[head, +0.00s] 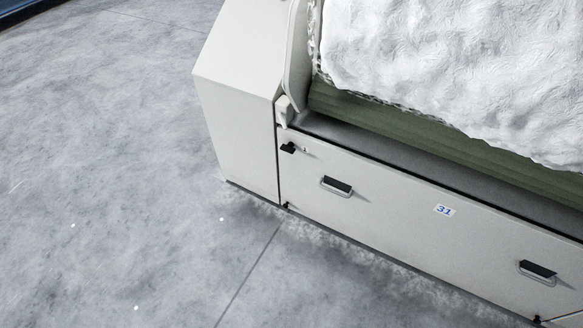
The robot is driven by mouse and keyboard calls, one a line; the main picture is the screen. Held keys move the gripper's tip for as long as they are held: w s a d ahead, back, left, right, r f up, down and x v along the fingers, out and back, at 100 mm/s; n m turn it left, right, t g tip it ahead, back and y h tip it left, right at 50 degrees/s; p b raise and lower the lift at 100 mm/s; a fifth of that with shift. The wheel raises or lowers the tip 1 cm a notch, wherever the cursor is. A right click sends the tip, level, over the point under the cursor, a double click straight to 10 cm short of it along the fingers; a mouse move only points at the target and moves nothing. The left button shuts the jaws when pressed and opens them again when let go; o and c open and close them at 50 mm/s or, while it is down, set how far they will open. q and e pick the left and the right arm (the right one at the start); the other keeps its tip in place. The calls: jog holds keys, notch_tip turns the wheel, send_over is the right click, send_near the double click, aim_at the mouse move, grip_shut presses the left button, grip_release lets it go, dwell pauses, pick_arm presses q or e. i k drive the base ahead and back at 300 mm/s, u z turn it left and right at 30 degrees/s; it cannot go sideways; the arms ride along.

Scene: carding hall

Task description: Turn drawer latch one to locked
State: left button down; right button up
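A small black latch (288,148) sits at the upper left corner of the pale drawer front (400,213). A tiny white label (305,149) is just to its right; its mark is too small to read surely. The latch's knob points to the left, and its end lies close to the seam with the side cabinet. I cannot tell from its pose whether it is locked. The drawer front looks flush with the machine. Neither of my grippers is in view.
The drawer has two recessed black handles, left (337,187) and right (538,270), and a "31" plate (444,210). White fibre (450,70) lies over a green roller (400,122) above. A pale cabinet (235,110) adjoins at left. Grey floor (110,170) is largely clear.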

aim_at(289, 148)
jog(key=k, duration=0.95)
jog(key=u, duration=0.9)
jog(key=i, duration=0.75)
jog(key=u, duration=0.8)
jog(key=i, duration=0.75)
jog(key=z, duration=0.45)
jog(key=i, duration=0.75)
jog(key=z, duration=0.7)
